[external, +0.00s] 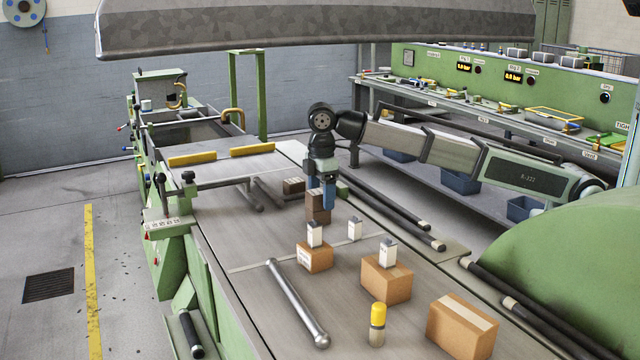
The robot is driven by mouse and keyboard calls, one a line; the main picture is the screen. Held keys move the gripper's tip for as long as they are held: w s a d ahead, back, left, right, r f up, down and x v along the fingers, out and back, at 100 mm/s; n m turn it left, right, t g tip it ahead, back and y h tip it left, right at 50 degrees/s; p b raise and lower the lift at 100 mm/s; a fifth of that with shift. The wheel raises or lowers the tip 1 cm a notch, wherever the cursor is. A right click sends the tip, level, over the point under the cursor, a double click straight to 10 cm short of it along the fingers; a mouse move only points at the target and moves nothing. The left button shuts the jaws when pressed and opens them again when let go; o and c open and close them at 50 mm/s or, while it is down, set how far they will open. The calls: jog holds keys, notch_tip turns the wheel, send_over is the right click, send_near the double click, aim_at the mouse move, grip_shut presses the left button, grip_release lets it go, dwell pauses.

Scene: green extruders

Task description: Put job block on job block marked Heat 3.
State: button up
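Another small brown block (293,186) lies on the bed to the left and behind. No Heat 3 marking can be read on any block, and the right finger hides part of the stack.
In front are cardboard boxes (386,280) and (314,258) with white containers on top, a white container (354,229), a metal rod (297,304), a yellow-capped bottle (377,325) and a larger box (462,325). Dark rods (390,210) run along the right.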

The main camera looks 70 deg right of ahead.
aim_at(321, 191)
jog(key=shift+r, duration=0.1)
jog(key=shift+r, duration=3.85)
